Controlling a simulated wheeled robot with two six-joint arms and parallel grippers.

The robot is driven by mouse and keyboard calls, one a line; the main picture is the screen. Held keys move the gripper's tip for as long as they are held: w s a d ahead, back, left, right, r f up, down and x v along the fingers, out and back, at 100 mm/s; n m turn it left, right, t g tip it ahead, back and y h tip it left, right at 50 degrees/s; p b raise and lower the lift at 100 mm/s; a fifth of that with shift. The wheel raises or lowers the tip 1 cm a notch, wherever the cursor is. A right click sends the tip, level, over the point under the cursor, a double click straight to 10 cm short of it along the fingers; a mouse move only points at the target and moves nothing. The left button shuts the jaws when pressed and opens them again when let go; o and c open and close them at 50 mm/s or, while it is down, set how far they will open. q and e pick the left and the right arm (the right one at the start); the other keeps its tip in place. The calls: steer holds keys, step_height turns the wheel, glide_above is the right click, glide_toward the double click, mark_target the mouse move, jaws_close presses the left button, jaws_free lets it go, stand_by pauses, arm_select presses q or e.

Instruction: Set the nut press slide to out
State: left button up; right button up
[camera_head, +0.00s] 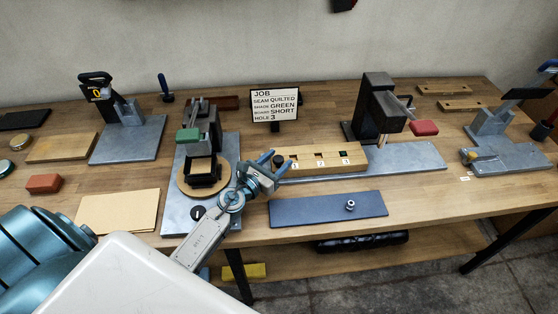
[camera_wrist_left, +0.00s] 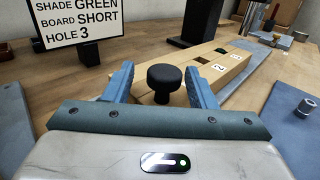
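The nut press (camera_head: 378,112) is a dark upright block on a grey base plate, right of centre. Its slide is a long pale wooden bar (camera_head: 395,157) with numbered holes 1, 2 and 3; something green shows at hole 3. A black round knob (camera_wrist_left: 165,80) stands at the slide's near left end. My left gripper (camera_head: 277,162) is at this knob. In the left wrist view its two blue fingers (camera_wrist_left: 160,88) stand apart, one on each side of the knob, with gaps visible. The knob is partly hidden by the gripper in the head view. My right gripper is not in view.
A job card (camera_head: 275,103) reading HOLE 3 stands behind the gripper. A blue mat (camera_head: 310,210) with a metal nut (camera_head: 350,204) lies in front of the slide. A green-handled press (camera_head: 200,140) is close on the left.

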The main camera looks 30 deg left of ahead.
arm_select(q)
steer(key=shift+a, duration=0.1)
steer(key=shift+s, duration=0.2)
steer(key=s+b, duration=0.1)
steer(key=s, duration=0.2)
steer(key=s+a+b, duration=0.1)
steer(key=s, duration=0.2)
steer(key=s+b, duration=0.1)
steer(key=s, duration=0.2)
steer(key=shift+s+a+f, duration=0.1)
steer(key=shift+s+a, duration=0.05)
steer(key=shift+a, duration=0.25)
steer(key=shift+s+a, duration=0.1)
steer(key=shift+s, duration=0.45)
